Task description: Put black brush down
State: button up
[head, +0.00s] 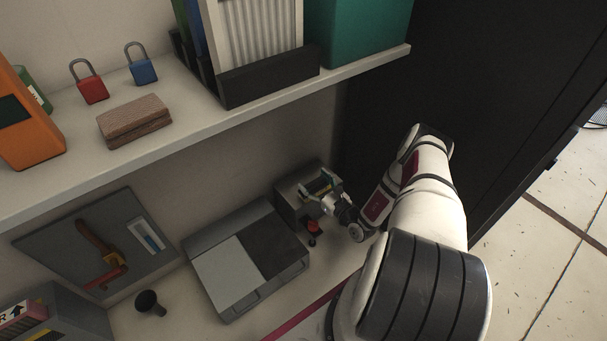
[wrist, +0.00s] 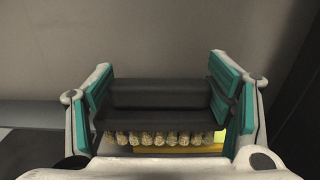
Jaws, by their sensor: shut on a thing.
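My gripper (head: 318,186) reaches in from the right over a small grey open bin (head: 291,204) on the lower surface. In the wrist view my gripper (wrist: 160,90) is shut on the black brush (wrist: 160,97), with a teal pad at each end of its dark body. The brush lies level across the picture, with a row of pale bristle tufts along its lower edge. Something yellow shows just below the bristles. I cannot tell whether the bristles touch anything. In the head view the brush is too small and covered to make out clearly.
A grey case (head: 246,258) stands left of the bin, and a red-topped knob (head: 313,228) sits in front of it. A black funnel-like piece (head: 150,302) and a tool panel (head: 99,243) are farther left. The shelf (head: 230,127) overhangs behind; a dark cabinet (head: 480,90) stands right.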

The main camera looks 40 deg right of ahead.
aim_at(325, 189)
jog(key=w+d+b, duration=0.1)
jog(key=w, duration=0.2)
jog(key=w+d+b, duration=0.1)
jog(key=w, duration=0.2)
jog(key=w+d+f+b, duration=0.1)
jog(key=w+b, duration=0.1)
jog(key=w, duration=0.2)
jog(key=shift+w, duration=0.1)
jog(key=f+b, duration=0.2)
jog(key=f, duration=0.1)
jog(key=shift+w+d, duration=0.1)
jog(key=shift+w, duration=0.2)
jog(key=shift+f, duration=0.3)
jog(key=shift+f, duration=0.15)
jog(key=o, duration=1.2)
jog(key=s+p, duration=0.1)
jog(key=s, duration=0.3)
jog(key=s+p, duration=0.2)
jog(key=s, duration=0.2)
jog(key=s+p, duration=0.1)
jog(key=s, duration=0.3)
jog(key=shift+d, duration=0.25)
